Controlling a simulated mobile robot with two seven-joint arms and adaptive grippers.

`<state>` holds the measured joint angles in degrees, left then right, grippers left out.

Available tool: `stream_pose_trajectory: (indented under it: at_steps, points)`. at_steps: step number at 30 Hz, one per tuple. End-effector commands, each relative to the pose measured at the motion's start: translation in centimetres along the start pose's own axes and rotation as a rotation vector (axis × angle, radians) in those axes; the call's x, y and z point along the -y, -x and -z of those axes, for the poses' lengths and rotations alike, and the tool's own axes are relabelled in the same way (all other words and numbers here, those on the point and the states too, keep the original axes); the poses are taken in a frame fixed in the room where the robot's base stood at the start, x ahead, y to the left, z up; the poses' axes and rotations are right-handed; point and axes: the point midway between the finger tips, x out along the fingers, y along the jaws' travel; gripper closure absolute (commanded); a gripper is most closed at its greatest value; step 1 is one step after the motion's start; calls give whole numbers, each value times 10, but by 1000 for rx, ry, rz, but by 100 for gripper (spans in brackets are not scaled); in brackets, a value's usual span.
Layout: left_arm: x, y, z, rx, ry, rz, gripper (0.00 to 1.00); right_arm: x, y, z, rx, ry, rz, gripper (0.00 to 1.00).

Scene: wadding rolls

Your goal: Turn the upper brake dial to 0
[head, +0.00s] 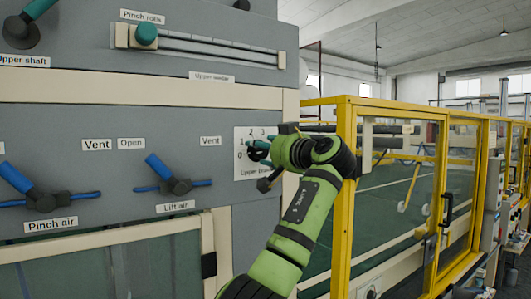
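The upper brake dial plate (243,165) is a pale square on the grey panel, at the middle of the head view. It shows the numbers 0, 1, 2 and 3 and a partly covered label beginning "Upper". A small teal piece, seemingly the dial's knob (258,144), shows at the plate's right part. Whether the fingers are closed is also unclear.
Left of the dial are the lift air valve (176,186) and pinch air valve (42,200), with blue handles. Above is the pinch rolls slider (146,34) with a teal knob. A yellow-framed glass guard (345,200) stands close right of my arm.

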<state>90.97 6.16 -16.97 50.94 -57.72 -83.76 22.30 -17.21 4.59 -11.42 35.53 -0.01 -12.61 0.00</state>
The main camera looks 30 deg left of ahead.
Motion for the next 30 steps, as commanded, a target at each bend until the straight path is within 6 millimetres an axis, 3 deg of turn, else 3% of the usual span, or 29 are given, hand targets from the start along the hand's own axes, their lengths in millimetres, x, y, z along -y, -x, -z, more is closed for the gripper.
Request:
stream_pose_trajectory:
  at_steps: [9,13,24,30]
  points:
    - [-3,1,-4,9,-8,-2,37,-3,0,0,0,3,-3,60]
    - [-4,12,-4,7,-8,-4,37,-2,0,0,0,2,-2,60]
    - [-3,87,-3,6,-6,-5,37,0,0,0,0,1,0,60]
    - [-2,113,-2,6,-6,-2,37,0,0,0,0,0,0,60]
